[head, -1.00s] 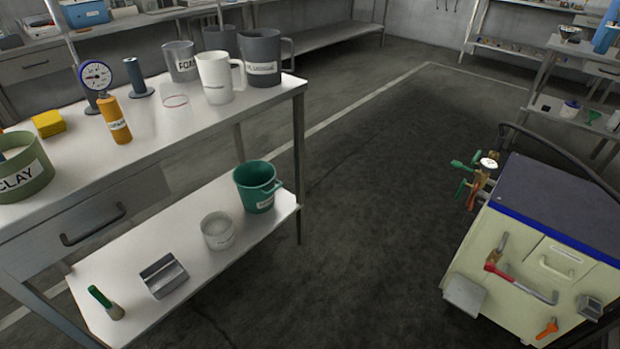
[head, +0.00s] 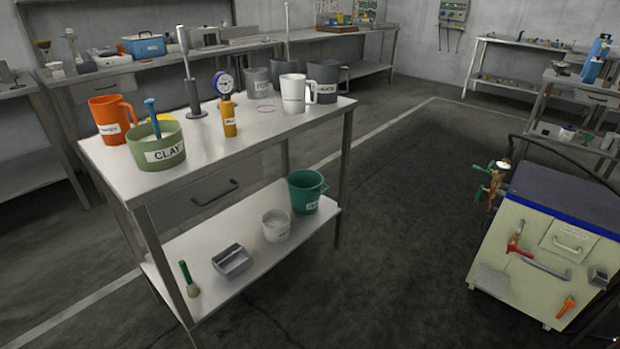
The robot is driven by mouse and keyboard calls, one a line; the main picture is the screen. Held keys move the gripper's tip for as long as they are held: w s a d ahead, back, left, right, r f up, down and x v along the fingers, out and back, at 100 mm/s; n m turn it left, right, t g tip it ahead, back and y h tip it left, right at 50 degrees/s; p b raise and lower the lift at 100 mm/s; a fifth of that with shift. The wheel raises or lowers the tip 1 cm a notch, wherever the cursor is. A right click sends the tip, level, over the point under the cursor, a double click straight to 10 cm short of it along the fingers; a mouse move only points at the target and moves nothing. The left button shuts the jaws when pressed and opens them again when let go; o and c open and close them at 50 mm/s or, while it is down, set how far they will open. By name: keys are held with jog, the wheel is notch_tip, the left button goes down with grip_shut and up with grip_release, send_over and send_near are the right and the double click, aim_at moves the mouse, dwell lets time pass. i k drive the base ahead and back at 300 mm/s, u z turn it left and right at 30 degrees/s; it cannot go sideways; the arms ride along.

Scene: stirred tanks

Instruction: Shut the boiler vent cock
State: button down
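A cream cabinet with a dark top and blue edge (head: 540,262), which looks like the boiler, stands at the right in the head view. A brass fitting with green handles (head: 490,184) and a small white-faced gauge (head: 504,165) sits at its upper left corner. A red-handled lever (head: 518,248) is on its front, and an orange handle (head: 566,306) is low on the front. I cannot tell which of these is the vent cock or whether it is open. My gripper is not in view.
A steel bench (head: 212,158) at the left holds a green CLAY tub (head: 160,154), an orange jug (head: 112,127) and several cups; a green bucket (head: 305,204) is on its lower shelf. Dark floor (head: 420,210) between bench and cabinet is clear. A black hose (head: 585,157) runs behind the cabinet.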

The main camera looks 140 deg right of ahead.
aim_at(479, 192)
jog(key=u, duration=0.15)
jog(key=i, duration=0.3)
jog(key=u, duration=5.7)
jog(key=i, duration=0.7)
jog(key=u, duration=0.05)
